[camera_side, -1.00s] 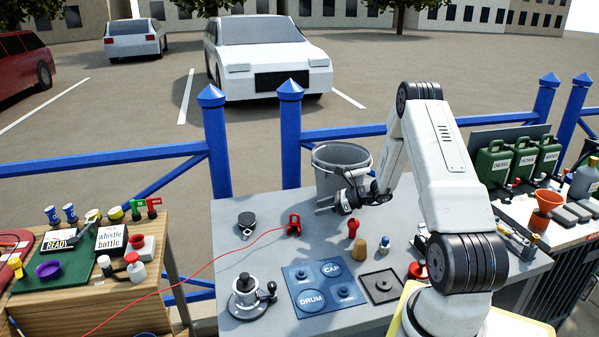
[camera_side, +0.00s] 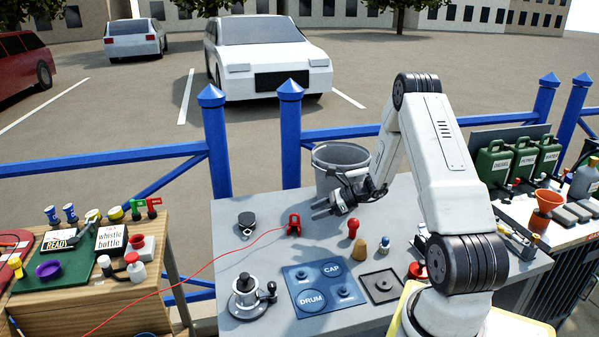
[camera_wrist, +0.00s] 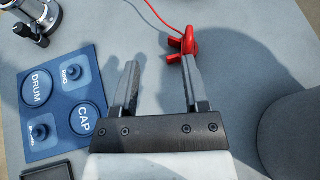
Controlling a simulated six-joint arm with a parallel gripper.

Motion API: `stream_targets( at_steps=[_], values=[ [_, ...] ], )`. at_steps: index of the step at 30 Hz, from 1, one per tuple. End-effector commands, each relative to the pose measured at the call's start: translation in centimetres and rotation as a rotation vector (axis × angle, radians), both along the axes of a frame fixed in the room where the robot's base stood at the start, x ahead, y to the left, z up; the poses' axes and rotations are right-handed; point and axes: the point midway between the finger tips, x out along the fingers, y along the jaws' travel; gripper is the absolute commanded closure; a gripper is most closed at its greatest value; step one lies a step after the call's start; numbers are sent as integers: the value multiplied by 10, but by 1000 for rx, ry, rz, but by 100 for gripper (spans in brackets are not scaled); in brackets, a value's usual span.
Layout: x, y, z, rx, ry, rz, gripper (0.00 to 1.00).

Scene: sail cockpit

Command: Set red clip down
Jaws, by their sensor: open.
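The red clip (camera_side: 294,224) rests on the grey table (camera_side: 240,262), with a thin red line running from it to the lower left. In the wrist view the red clip (camera_wrist: 183,43) appears at the tip of the right finger, which partly covers it. My gripper (camera_side: 319,211) is open and empty, to the right of the clip in the side view. In the wrist view my gripper (camera_wrist: 160,64) shows bare table between its fingers. I cannot tell whether the right finger touches the clip.
A grey bucket (camera_side: 326,160) stands behind my gripper. A blue board marked DRUM and CAP (camera_side: 325,270), a winch (camera_side: 246,300), a dark round block (camera_side: 246,220) and a red peg (camera_side: 353,230) are on the table. Bare table lies around the clip.

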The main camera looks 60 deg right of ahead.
Motion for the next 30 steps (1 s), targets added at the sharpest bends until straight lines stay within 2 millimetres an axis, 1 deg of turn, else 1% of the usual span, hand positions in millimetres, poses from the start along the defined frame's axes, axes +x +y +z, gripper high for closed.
stream_targets(
  at_steps=[1, 2, 3, 5, 7, 9, 12, 15, 21, 27, 30],
  values=[
    [4, 17, 4, -36, 17, 65, 42],
    [5, 27, 5, -62, 31, 109, 42],
    [5, 42, 8, -101, 48, 174, 42],
    [5, 66, 11, -169, 75, 283, 42],
    [2, 95, 15, -261, 100, 425, 42],
    [-5, 123, 20, -364, 120, 575, 42],
    [-17, 157, 26, -516, 129, 790, 42],
    [-30, 185, 33, -677, 116, 1003, 42],
    [-57, 229, 48, -1014, 25, 1420, 42],
    [-77, 261, 65, -1353, -157, 1794, 42],
    [-83, 273, 72, -1489, -256, 1931, 42]
  ],
)
